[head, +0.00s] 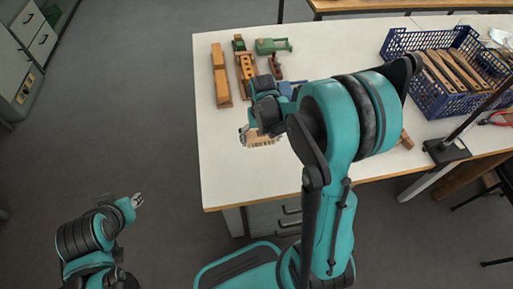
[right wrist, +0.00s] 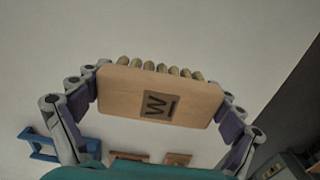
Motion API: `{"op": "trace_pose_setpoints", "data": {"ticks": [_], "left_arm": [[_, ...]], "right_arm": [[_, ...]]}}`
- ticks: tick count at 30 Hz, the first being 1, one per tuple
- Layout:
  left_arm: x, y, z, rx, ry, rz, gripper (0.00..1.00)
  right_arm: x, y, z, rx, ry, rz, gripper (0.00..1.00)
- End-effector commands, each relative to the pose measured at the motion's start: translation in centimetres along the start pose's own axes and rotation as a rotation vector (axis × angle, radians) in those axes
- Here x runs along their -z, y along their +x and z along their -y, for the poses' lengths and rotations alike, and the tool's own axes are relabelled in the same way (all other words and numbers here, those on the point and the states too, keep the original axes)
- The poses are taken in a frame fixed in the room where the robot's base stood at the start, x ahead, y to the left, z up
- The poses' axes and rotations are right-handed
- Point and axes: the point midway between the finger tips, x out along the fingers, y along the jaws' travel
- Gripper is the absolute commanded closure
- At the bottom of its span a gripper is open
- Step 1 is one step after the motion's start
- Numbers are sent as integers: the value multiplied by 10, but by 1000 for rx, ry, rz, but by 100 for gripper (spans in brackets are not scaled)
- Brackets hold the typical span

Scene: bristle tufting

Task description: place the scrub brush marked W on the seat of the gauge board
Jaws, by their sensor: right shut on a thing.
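The scrub brush marked W (right wrist: 160,95) is a light wooden block with a dark letter patch and tufts along one long edge. My right gripper (head: 262,132) is shut on its two ends and holds it over the white table; the brush also shows in the head view (head: 262,141), partly hidden. Clearance below it is hard to judge. I cannot tell for sure which item is the gauge board; a blue piece (head: 289,88) behind my right gripper is partly hidden. My left gripper (head: 138,200) is over the floor, away from the table; its jaws are too small to read.
Wooden pieces stand at the table's back left, among them a long block (head: 220,75), a holed block (head: 245,72) and a green tool (head: 272,45). A blue crate (head: 428,100) with several wooden blocks is at the right. The table's (head: 222,150) front left is clear.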

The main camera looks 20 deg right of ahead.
Motion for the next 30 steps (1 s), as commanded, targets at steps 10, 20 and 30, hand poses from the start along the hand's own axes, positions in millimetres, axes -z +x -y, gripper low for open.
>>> {"op": "trace_pose_setpoints", "data": {"ticks": [10,20,30], "left_arm": [[-9,12,0,0,0,0,68],[-17,24,0,0,0,0,68],[-18,26,0,0,0,0,68]], "right_arm": [[14,25,18,0,2,0,34],[14,53,18,0,1,0,34],[14,56,17,0,1,0,0]]}}
